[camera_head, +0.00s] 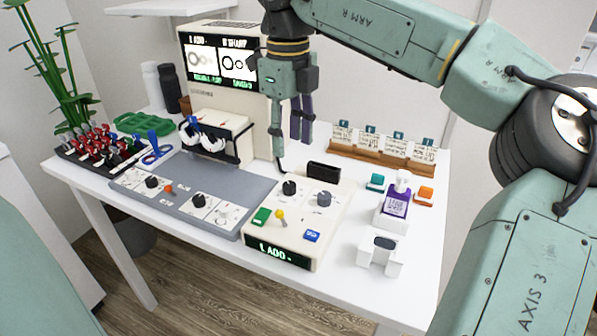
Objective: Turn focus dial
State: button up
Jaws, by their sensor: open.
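Several dials stand on the table, and their labels are too small to read, so I cannot tell which is the focus dial. A cream control box (262,234) has a black dial (289,188) and a grey dial (323,199), a yellow-tipped lever (280,214), a green button (262,216) and a blue button (312,236). A grey panel (240,184) to its left carries two black knobs, one (152,182) on the left and one (199,200) further right. My gripper (301,138) points down with dark fingers, open and empty, above and behind the cream box, apart from the dials.
A display machine (222,105) with two ring pictures stands behind. A wooden card rack (380,158), purple-labelled bottle (396,200) and white holder (380,252) stand right. A rack of red-handled items (95,148), green tray (143,123) and plant (55,75) are left.

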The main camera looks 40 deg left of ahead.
aim_at(290, 185)
jog(key=f, duration=0.9)
jog(key=shift+s+f, duration=0.2)
jog(key=shift+f, duration=0.2)
jog(key=shift+c, duration=0.5)
grip_shut()
